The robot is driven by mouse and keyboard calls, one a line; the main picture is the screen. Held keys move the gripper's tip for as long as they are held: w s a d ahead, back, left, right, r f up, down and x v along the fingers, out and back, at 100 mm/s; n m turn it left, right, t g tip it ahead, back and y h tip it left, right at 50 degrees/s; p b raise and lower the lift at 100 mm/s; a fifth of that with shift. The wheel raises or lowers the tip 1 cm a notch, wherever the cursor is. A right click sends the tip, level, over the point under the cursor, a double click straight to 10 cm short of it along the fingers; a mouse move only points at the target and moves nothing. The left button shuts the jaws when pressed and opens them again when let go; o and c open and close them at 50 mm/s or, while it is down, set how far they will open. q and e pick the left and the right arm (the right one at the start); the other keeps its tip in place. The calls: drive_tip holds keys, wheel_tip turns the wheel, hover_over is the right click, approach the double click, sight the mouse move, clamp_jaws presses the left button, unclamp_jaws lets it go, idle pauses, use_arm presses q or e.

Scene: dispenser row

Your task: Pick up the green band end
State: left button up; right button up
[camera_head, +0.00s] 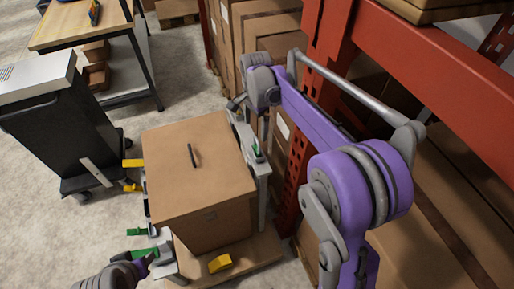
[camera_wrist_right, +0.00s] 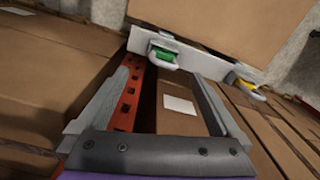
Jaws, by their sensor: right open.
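A large cardboard box (camera_head: 200,170) stands on a pallet with grey holders along its sides. In the right wrist view a green band end (camera_wrist_right: 163,54) sits in a grey holder below the box, beyond the fingertips. A green piece (camera_head: 256,150) also shows on the box's right side in the head view. My right gripper (camera_wrist_right: 160,76) is open and empty, its fingers pointing toward the green end and apart from it. Other green ends (camera_head: 137,232) show at the box's left front. My left gripper (camera_head: 146,258) is low at left beside them; its jaws are unclear.
A yellow end (camera_wrist_right: 245,86) sits right of the green one. Yellow pieces (camera_head: 133,163) stick out at the box's left, and another (camera_head: 220,263) lies at the front. A red rack (camera_head: 440,70) with cartons crowds the right. A black cart (camera_head: 60,135) stands left.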

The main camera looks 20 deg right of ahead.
sight(256, 140)
drive_tip(key=shift+m, duration=0.3)
drive_tip(key=shift+w+d+f, duration=0.1)
drive_tip(key=shift+w+f, duration=0.1)
drive_tip(key=shift+f, duration=1.65)
drive_tip(key=shift+w+d+f, duration=0.15)
drive_tip(key=shift+w+f, duration=0.05)
drive_tip(key=shift+f, duration=1.7)
drive_tip(key=shift+w+d+f, duration=0.1)
drive_tip(key=shift+w+f, duration=0.1)
drive_tip(key=shift+f, duration=1.65)
drive_tip(key=shift+r, duration=0.1)
drive_tip(key=c, duration=1.4)
